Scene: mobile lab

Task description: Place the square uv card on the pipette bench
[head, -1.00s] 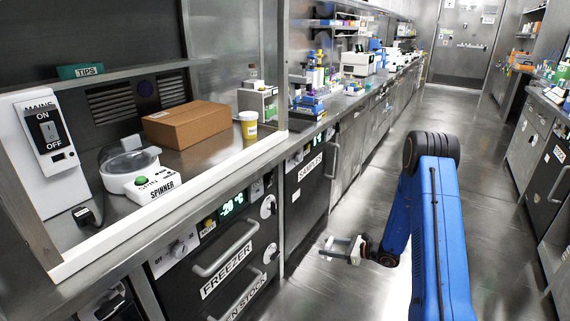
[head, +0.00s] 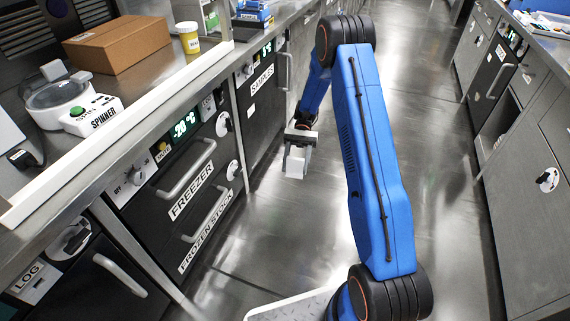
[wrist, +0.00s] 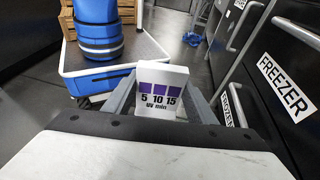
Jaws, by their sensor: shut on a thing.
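The square uv card (wrist: 160,90) is white with a row of purple squares and the print "5 10 15 UV min". My gripper (wrist: 163,101) is shut on it, with a grey finger on each side, and the printed face is toward the wrist camera. In the head view my gripper (head: 298,142) hangs over the aisle floor in front of the left-hand cabinets, and the card (head: 295,164) shows as a small pale patch at its end. I cannot tell which surface is the pipette bench; no label for it is readable.
On the left bench are a spinner (head: 60,97), a cardboard box (head: 117,44) and a yellow pot (head: 188,38). Freezer handles (head: 185,168) jut out below. Cabinets (head: 535,135) line the right.

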